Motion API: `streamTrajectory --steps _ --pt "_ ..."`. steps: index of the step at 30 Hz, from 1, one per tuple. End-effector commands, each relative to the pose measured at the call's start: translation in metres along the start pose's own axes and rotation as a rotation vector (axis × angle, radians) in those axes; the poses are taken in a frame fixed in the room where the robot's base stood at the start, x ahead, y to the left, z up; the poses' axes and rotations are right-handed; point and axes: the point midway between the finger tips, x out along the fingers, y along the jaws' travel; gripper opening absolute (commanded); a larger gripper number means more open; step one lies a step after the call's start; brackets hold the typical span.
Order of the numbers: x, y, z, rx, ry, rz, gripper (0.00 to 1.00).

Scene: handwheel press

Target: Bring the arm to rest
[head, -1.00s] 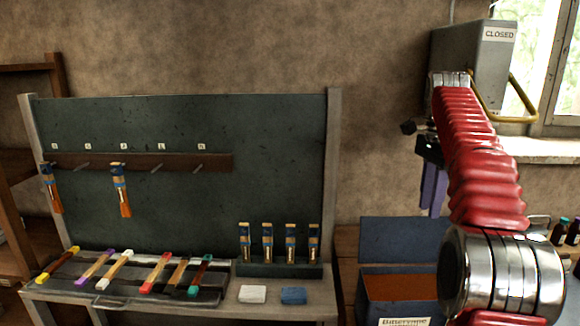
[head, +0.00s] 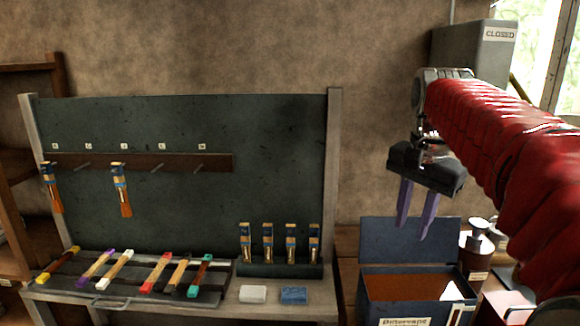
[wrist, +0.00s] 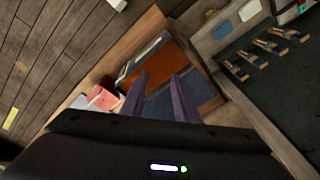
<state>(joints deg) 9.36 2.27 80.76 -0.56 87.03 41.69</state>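My gripper (head: 417,212) hangs at the right of the head view, its two purple fingers pointing down. The fingers are apart with nothing between them. It is above a dark blue box (head: 412,313) with its lid (head: 405,240) raised. In the wrist view my gripper (wrist: 160,82) also shows two spread, empty fingers, with the open box beyond them. My red-sleeved arm reaches in from the right edge of the head view.
A dark pegboard (head: 270,150) has tools on two pegs. A tray (head: 125,297) of coloured-end sticks lies below it, beside a rack (head: 278,270) of upright tools, a white block (head: 252,294) and a blue block (head: 294,295). A grey box marked CLOSED (head: 470,50) is behind my arm.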

Motion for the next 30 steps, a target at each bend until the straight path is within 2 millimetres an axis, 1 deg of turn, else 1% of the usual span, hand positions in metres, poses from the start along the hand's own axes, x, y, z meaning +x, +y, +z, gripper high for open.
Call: streamTrajectory --steps 1,3,8,14,23,30 --pt "0.0 0.005 0.011 -0.036 0.009 -0.011 0.28" --pt "0.002 0.01 0.024 -0.087 0.022 -0.024 0.28" --pt "0.01 0.024 0.053 -0.205 0.053 -0.053 0.28" --pt "0.026 0.043 0.09 -0.351 0.097 -0.088 0.28" --pt "0.06 0.077 0.144 -0.569 0.168 -0.131 0.28" --pt "0.098 0.105 0.185 -0.741 0.231 -0.16 0.28"
